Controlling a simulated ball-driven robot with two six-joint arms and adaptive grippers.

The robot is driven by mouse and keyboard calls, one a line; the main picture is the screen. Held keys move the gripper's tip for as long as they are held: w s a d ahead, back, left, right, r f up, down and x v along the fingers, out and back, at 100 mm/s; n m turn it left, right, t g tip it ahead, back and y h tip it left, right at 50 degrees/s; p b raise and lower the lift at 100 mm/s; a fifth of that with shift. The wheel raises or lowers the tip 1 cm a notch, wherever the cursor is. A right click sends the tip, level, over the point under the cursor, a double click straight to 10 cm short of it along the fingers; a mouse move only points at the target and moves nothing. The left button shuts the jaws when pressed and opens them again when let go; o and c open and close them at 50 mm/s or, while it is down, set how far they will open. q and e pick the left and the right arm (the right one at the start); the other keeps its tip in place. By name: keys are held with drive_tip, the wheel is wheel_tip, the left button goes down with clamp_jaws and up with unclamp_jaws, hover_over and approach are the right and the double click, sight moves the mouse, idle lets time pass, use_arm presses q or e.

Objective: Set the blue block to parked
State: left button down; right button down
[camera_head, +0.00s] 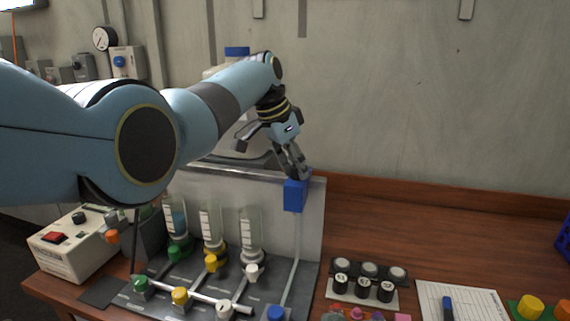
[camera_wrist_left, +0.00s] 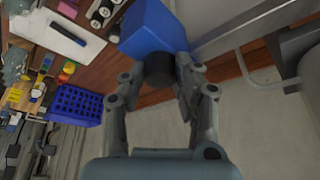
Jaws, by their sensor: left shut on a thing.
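The blue block (camera_head: 294,197) sits at the upper right corner of the grey upright panel (camera_head: 312,225), at the top of a pale vertical strip. In the left wrist view the blue block (camera_wrist_left: 153,28) has a dark round knob (camera_wrist_left: 159,70) on its near end. My left gripper (camera_head: 294,170) reaches down to it from above, and in the left wrist view the gripper (camera_wrist_left: 160,82) has its two fingers closed on the knob from both sides. How the block meets the panel behind it is hidden. My right gripper is not in view.
Clear tubes with green, yellow and white valves (camera_head: 211,262) stand in front of the panel. Black-and-white jars (camera_head: 363,281), a clipboard (camera_head: 462,300) and a blue crate (camera_wrist_left: 77,104) are to the right.

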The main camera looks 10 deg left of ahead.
use_arm(q)
drive_tip(key=shift+d, duration=0.2)
drive_tip(key=c, duration=1.4)
unclamp_jaws()
drive_tip(key=o, duration=0.4)
drive_tip(key=shift+d, duration=0.2)
drive_tip(key=shift+a, duration=0.15)
drive_tip(key=shift+a+r, duration=0.1)
drive_tip(key=shift+r, duration=0.2)
drive_tip(key=v, duration=1.1)
drive_tip(key=shift+s+r, duration=0.15)
drive_tip(key=shift+s, duration=0.05)
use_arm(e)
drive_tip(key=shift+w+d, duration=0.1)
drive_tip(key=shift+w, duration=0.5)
